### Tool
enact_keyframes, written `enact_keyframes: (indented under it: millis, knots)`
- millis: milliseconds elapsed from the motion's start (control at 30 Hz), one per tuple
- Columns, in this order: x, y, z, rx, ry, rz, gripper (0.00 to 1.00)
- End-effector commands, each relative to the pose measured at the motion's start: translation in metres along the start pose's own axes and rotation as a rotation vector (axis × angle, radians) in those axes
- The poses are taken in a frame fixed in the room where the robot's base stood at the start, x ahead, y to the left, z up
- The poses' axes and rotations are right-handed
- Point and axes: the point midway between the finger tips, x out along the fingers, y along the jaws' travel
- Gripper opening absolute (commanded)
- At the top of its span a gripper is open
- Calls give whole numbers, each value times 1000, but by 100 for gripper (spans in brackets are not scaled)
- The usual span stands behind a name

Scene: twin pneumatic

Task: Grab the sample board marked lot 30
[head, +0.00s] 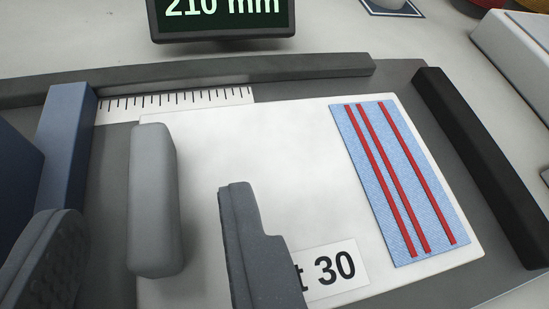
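The sample board (240,150) is a white plate lying flat in a grey measuring fixture. Its label (335,268) ends in "t 30"; the start is hidden behind my right finger. A blue fabric patch with three red stripes (400,180) is on its right side. A grey upright bar-like handle (155,200) stands at its left edge. My gripper (148,212) is open, with one finger left of the handle and the other right of it, over the board. Gaps show on both sides of the handle. Whether the fingers are down at its height is hard to tell.
A dark rail (230,70) with a ruler strip (180,102) runs behind the board. A blue block (66,140) stands at left, a black bar (480,165) at right. A display (222,18) reads "210 mm". A pale box (515,55) sits at far right.

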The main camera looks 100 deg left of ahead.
Motion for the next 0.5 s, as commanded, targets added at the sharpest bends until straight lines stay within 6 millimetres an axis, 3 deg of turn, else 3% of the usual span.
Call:
enact_keyframes:
  millis: [200,500]
  knots:
    - [21,-1,0,-1,3,-3,40]
    - [25,0,0,0,1,-1,40]
